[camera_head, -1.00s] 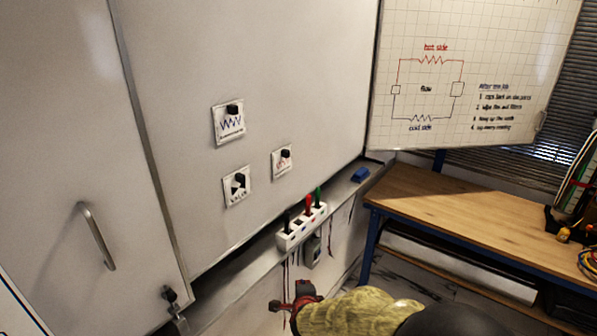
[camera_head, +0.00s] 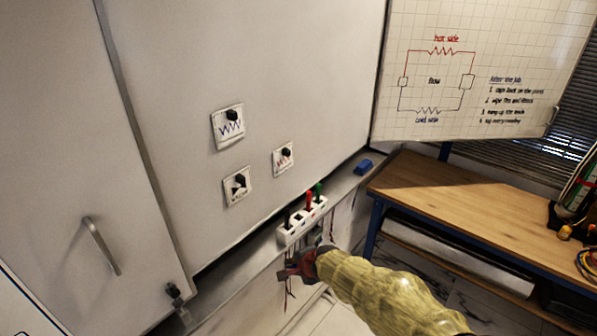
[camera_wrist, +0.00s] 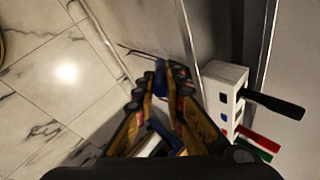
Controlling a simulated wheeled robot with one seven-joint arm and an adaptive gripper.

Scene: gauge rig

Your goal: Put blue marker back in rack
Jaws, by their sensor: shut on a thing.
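The white marker rack (camera_head: 290,236) sits on the ledge below the whiteboard. It holds a black marker (camera_head: 287,218), a red marker (camera_head: 309,200) and a green marker (camera_head: 318,190), with an open slot between black and red. The rack (camera_wrist: 225,78) also shows right of my fingers in the wrist view. My gripper (camera_head: 285,274) is below and in front of the rack, apart from it. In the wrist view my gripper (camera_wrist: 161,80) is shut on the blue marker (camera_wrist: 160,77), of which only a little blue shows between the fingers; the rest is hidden.
A blue eraser (camera_head: 363,167) lies on the ledge (camera_head: 345,186) right of the rack. A wooden workbench (camera_head: 450,195) stands to the right. Dark cords hang below the rack near my gripper. A cabinet handle (camera_head: 102,246) sticks out at left. Tiled floor below looks clear.

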